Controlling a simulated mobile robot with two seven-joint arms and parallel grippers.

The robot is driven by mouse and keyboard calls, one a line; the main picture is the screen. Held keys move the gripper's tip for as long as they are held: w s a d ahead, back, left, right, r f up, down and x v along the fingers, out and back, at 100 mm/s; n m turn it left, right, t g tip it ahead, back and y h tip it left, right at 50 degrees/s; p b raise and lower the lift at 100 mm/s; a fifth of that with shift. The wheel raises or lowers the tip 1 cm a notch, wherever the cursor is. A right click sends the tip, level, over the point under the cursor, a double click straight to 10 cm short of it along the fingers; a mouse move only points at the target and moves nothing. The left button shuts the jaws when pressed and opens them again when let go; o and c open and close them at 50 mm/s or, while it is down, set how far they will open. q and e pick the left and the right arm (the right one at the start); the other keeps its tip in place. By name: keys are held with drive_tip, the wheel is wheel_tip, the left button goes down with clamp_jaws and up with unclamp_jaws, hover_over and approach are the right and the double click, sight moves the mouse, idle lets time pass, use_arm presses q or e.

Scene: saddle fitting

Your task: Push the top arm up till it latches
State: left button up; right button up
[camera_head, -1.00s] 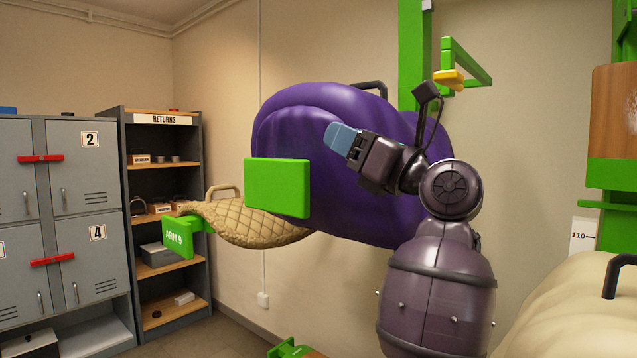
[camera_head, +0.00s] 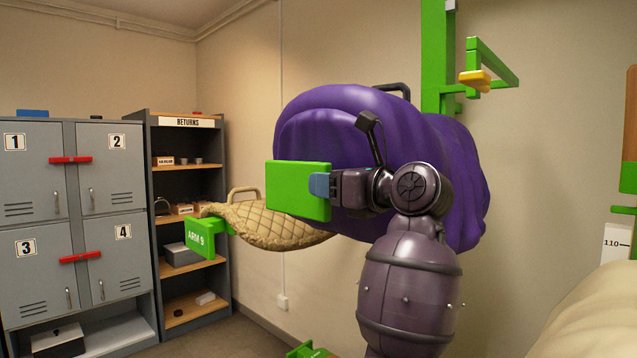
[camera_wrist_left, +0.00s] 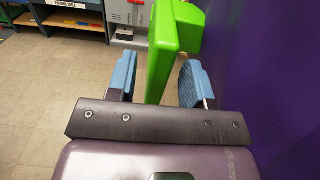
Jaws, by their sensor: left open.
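A green end plate (camera_head: 297,190) stands at the front of the upper arm, under a large purple padded saddle (camera_head: 350,125); the rest of that arm is hidden by the purple cover. My left gripper (camera_head: 320,186) is open at the plate's right edge. In the left wrist view the green plate (camera_wrist_left: 166,45) stands between the two blue fingertips of my gripper (camera_wrist_left: 158,80), with a gap visible on both sides. Below, a lower green arm (camera_head: 200,238) labelled ARM 9 carries a tan quilted pad (camera_head: 275,226). My right gripper is not in view.
A green post (camera_head: 436,60) with a bracket and yellow piece (camera_head: 474,79) stands behind the saddle. A cream padded form (camera_head: 600,310) is at lower right. Grey lockers (camera_head: 110,165) and a returns shelf (camera_head: 188,220) stand at left. Open floor shows in the wrist view.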

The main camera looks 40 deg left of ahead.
sight(318, 220)
use_arm(q)
drive_tip(key=shift+w+a, duration=0.1)
drive_tip(key=shift+a, duration=1.4)
clamp_jaws()
